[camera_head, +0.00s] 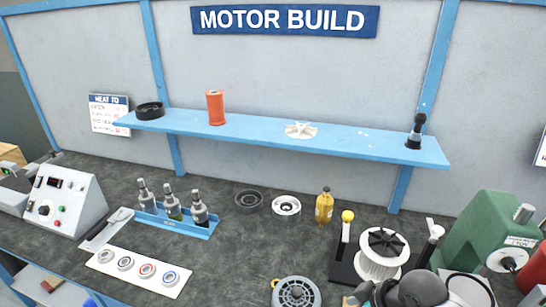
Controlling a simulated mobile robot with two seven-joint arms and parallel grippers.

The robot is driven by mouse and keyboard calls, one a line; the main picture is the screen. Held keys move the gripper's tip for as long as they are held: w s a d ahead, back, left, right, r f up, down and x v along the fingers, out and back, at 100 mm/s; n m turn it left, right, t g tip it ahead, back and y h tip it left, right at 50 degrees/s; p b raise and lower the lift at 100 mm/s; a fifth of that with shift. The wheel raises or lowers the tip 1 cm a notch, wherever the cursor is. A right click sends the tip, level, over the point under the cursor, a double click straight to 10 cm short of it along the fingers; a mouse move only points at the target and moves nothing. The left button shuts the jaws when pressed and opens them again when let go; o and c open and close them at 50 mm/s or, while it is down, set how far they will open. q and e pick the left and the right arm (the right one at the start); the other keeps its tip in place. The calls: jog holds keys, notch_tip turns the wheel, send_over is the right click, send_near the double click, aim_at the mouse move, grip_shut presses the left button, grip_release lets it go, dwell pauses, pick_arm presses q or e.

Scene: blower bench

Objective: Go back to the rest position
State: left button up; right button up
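The task names no object. My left gripper is not in view. At the bottom right edge, dark grey rounded parts and a white-and-black curved part look like my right arm. I see nothing held.
A blue shelf (260,129) spans the back. The bench's middle is mostly clear.

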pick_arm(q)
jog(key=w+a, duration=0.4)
pick_arm(e)
jog(key=s+a+m, duration=0.2)
jog(key=s+a, duration=0.4)
jog(key=s+d+r+m+h, duration=0.2)
jog(key=s+d+m+h, duration=0.25)
jog(key=s, duration=0.55)
notch_tip(320, 180, down, 29)
jog(key=s+g+b, duration=0.2)
jog(key=b, duration=0.5)
pick_arm(q)
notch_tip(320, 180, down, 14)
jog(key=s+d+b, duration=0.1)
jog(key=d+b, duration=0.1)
jog(key=b, duration=0.4)
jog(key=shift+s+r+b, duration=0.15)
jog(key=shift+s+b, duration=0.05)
jog(key=shift+b, duration=0.1)
pick_arm(e)
jog(key=s+d+f, duration=0.1)
jog(key=s+f, duration=0.6)
jog(key=f, duration=0.3)
jog(key=s+d+f+g, duration=0.1)
jog(key=s+d+f, duration=0.1)
jog(key=s+f, duration=0.6)
notch_tip(320, 180, down, 2)
jog(key=shift+s+d+f, duration=0.15)
jog(key=shift+d, duration=0.1)
